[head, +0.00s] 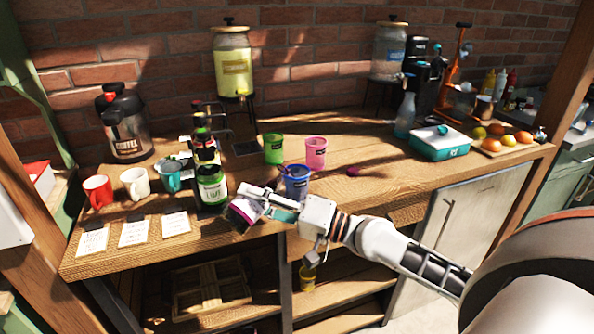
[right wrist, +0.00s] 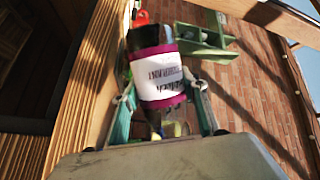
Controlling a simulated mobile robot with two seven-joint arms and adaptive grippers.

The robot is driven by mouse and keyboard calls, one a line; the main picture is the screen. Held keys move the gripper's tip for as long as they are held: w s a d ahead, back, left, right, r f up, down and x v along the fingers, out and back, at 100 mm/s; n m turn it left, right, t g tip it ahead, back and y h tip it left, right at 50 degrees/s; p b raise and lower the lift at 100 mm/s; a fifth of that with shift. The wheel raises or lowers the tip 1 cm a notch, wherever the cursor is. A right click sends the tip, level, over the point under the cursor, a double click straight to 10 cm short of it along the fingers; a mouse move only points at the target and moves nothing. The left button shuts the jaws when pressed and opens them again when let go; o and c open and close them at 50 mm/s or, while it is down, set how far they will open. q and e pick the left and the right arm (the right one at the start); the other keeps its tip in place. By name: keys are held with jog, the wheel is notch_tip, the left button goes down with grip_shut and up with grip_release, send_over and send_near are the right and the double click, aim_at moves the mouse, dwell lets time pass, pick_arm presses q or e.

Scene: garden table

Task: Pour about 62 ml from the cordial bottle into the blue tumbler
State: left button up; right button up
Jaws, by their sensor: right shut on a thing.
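The blue tumbler (head: 298,186) stands near the front edge of the wooden table, just behind my right gripper in the head view. My right gripper (head: 262,208) is shut on a dark bottle with a magenta-and-white label (head: 243,211), taken as the cordial bottle. The bottle looks tilted and is held at the table's front edge, left of the tumbler. In the right wrist view the bottle (right wrist: 158,75) sits between the two fingers (right wrist: 163,112), its label print upside down. No stream of liquid shows. The tumbler's inside is not clear. My left gripper is out of view.
A green-labelled bottle (head: 212,188) stands close left of the held bottle. Green (head: 274,148) and pink (head: 316,152) tumblers stand behind the blue one. Bare wood (head: 390,170) is free to the right.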

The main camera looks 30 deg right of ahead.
jog(key=shift+d+n, duration=0.2)
jog(key=shift+n, duration=0.1)
jog(key=shift+f+n+b, duration=0.25)
jog(key=shift+n+b, duration=0.1)
jog(key=shift+n, duration=0.05)
jog(key=shift+w+d, duration=0.1)
jog(key=shift+r, duration=0.1)
dwell(0.5)
dwell(0.7)
